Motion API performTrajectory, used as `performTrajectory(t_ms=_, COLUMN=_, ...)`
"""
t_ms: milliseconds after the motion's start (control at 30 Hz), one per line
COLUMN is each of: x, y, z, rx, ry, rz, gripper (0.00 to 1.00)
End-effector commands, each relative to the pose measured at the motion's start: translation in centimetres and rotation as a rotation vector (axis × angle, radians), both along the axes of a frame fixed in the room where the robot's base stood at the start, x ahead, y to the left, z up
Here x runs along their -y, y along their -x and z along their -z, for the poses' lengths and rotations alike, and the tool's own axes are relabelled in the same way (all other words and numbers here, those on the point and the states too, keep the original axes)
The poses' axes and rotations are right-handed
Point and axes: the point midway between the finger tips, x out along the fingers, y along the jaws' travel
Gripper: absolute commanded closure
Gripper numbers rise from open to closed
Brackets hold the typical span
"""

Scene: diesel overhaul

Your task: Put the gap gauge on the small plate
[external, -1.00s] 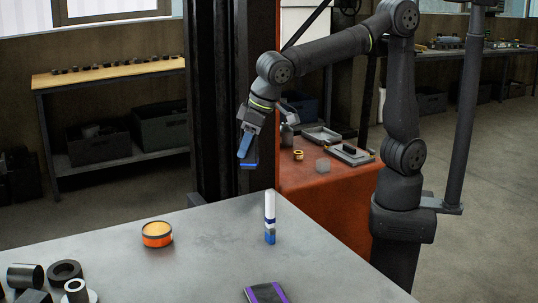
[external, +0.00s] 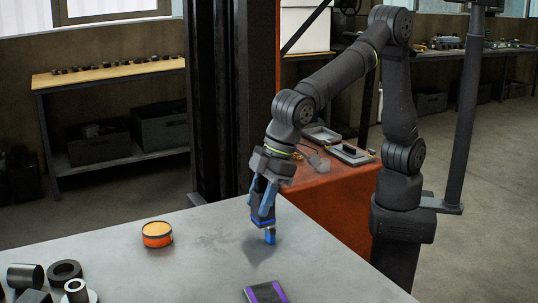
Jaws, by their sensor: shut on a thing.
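My gripper (external: 264,214) is low over the grey table, shut around the upper part of an upright white-and-blue marker-like stick (external: 270,237). Only the stick's blue lower end shows below the fingers; the rest is hidden. Its foot appears to be on or just above the table top. A flat dark case with purple edges (external: 266,292) lies at the front edge of the picture, apart from my gripper, and may be the gap gauge; I cannot tell for sure. A small pale round plate (external: 91,296) shows partly under a metal ring at the lower left.
An orange round tin (external: 157,234) stands on the grey table (external: 190,265) left of my gripper. Dark rings and cylinders (external: 25,277) crowd the lower left. A red bench (external: 330,195) with trays stands behind. The table's middle is clear.

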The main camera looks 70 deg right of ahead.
Motion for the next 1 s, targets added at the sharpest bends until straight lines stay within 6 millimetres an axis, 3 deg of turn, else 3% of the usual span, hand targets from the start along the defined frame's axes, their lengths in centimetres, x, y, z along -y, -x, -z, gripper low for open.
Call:
performTrajectory(t_ms=500, x=-8.4, y=5.7, z=6.1, rx=0.001, ry=-0.001, rz=-0.002, gripper=0.96)
performTrajectory(t_ms=767, x=-9.3, y=6.3, z=7.4, rx=0.0, ry=-0.002, rz=0.001, gripper=0.96)
performTrajectory(t_ms=1000, x=-9.3, y=6.3, z=10.6, rx=0.0, ry=-0.001, rz=0.0, gripper=0.96)
